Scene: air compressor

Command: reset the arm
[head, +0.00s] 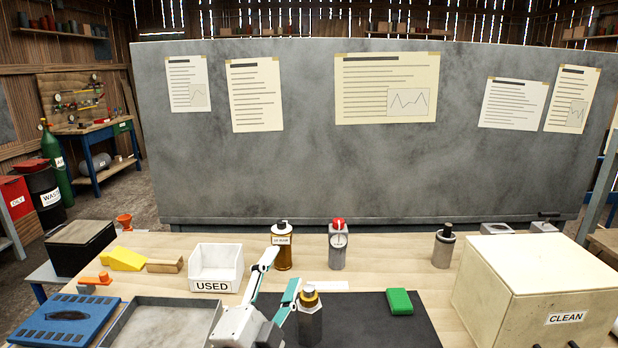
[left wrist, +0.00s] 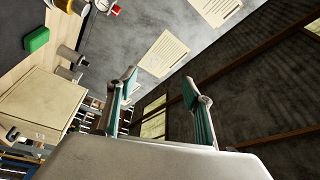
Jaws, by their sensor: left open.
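My left gripper (head: 283,267) is raised over the front middle of the workbench, its two teal-lined fingers spread and pointing up and away. In the left wrist view the open fingers (left wrist: 160,82) have nothing between them. A grey hexagonal piece with a brass and black top (head: 310,318) stands just right of the gripper in the head view. I cannot tell the gap between them. My right gripper is not clearly seen.
A brown bottle (head: 283,250) and a gauge canister (head: 338,246) stand behind the gripper. The USED bin (head: 216,284) and a grey tray (head: 120,330) are left. A green block (head: 400,301) lies on the black mat (head: 385,328). The CLEAN box (head: 540,285) is right.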

